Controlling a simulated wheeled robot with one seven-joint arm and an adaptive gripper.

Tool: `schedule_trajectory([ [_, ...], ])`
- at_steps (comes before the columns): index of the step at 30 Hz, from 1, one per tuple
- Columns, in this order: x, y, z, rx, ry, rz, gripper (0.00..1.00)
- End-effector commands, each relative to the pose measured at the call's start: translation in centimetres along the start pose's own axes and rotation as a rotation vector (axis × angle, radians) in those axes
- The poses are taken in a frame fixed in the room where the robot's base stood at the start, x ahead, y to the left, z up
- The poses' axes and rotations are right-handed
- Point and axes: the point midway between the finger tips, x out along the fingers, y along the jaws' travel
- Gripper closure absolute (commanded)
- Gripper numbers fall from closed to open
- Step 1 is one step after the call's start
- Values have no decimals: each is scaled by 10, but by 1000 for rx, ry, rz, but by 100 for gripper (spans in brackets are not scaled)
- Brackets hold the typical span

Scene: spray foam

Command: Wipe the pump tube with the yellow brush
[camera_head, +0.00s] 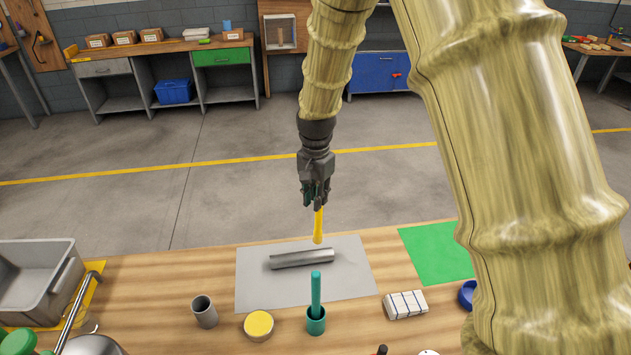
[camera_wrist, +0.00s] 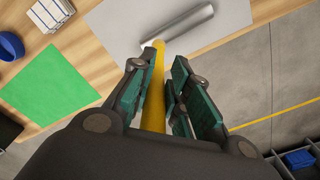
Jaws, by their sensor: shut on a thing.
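My gripper (camera_head: 318,199) is shut on the yellow brush (camera_head: 318,226), which hangs down from the fingers with its tip lowest. In the wrist view the yellow brush (camera_wrist: 154,100) runs between the dark green finger pads of my gripper (camera_wrist: 158,88). The pump tube (camera_head: 301,258) is a grey metal cylinder lying on its side on a grey mat (camera_head: 262,291). The brush tip shows just above the tube's right part in the head view. In the wrist view the tip appears by the near end of the tube (camera_wrist: 188,24). I cannot tell whether they touch.
On the wooden table (camera_head: 160,290), a grey cup (camera_head: 204,312), a yellow-topped round tin (camera_head: 258,325) and a green holder (camera_head: 316,320) with a green handle stand in front of the mat. A white block (camera_head: 405,305), a green mat (camera_head: 437,252) and a grey bin (camera_head: 40,285) flank it.

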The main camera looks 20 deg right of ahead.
Motion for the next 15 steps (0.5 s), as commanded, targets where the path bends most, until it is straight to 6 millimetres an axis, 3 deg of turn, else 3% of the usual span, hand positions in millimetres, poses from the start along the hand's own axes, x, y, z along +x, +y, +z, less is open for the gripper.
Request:
schedule_trajectory([
  [7, -26, 1, -1, 3, 0, 0, 100],
  [15, -32, 2, -1, 4, 0, 1, 100],
])
